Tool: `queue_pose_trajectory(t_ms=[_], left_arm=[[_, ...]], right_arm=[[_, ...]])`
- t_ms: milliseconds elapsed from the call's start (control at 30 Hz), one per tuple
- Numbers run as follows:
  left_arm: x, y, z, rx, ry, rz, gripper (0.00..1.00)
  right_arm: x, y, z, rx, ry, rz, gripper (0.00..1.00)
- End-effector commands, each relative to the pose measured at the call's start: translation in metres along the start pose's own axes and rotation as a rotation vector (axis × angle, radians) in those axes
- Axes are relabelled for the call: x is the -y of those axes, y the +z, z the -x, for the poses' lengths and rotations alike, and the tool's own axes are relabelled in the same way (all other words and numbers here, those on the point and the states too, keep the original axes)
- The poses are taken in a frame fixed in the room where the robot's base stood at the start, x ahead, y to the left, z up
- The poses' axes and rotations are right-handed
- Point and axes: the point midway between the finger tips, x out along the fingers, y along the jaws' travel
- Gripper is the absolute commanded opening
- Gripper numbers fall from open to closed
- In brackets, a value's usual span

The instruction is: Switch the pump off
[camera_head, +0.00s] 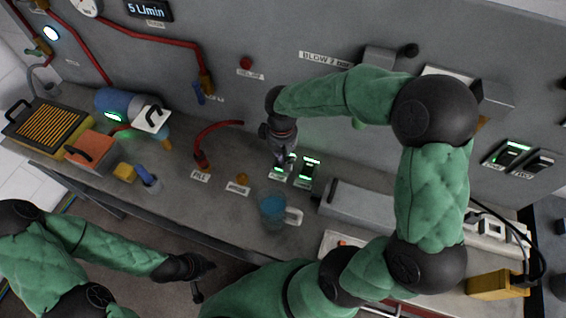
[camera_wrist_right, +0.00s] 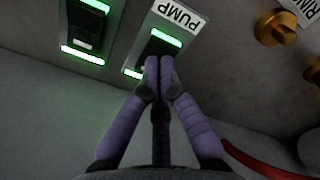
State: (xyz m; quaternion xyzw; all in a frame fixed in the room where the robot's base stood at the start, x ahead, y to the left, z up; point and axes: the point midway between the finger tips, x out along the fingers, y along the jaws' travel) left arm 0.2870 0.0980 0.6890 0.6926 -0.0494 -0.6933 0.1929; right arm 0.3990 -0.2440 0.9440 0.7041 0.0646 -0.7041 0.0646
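The pump switch (camera_wrist_right: 157,49) sits under a PUMP label (camera_wrist_right: 177,14) in the right wrist view, with green light along its ends. It is largely behind my right gripper in the head view. My right gripper (camera_wrist_right: 159,64) has its two fingertips together with nothing seen between them. They lie over the near part of the pump switch; I cannot tell whether they touch it. In the head view the right gripper (camera_head: 285,163) points down at the bench switches. My left gripper (camera_head: 203,281) is low at the front, away from the bench switches, its fingers apart and empty.
A second green-lit switch (camera_wrist_right: 86,27) is beside the pump switch, and it also shows in the head view (camera_head: 309,168). A blue-filled jug (camera_head: 272,211) stands just in front. Brass knobs (camera_wrist_right: 276,28) and a red hose (camera_head: 214,132) are nearby.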

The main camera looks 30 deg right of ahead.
Motion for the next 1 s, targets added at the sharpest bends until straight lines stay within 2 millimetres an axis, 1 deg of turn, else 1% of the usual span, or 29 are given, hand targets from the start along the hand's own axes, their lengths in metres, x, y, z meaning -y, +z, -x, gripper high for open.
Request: queue_pose_trajectory(t_ms=[1000], left_arm=[[0.003, 0.000, -0.009, 0.000, 0.000, 0.000, 0.00]], right_arm=[[0.000, 0.000, -0.014, 0.001, 0.000, 0.000, 0.00]])
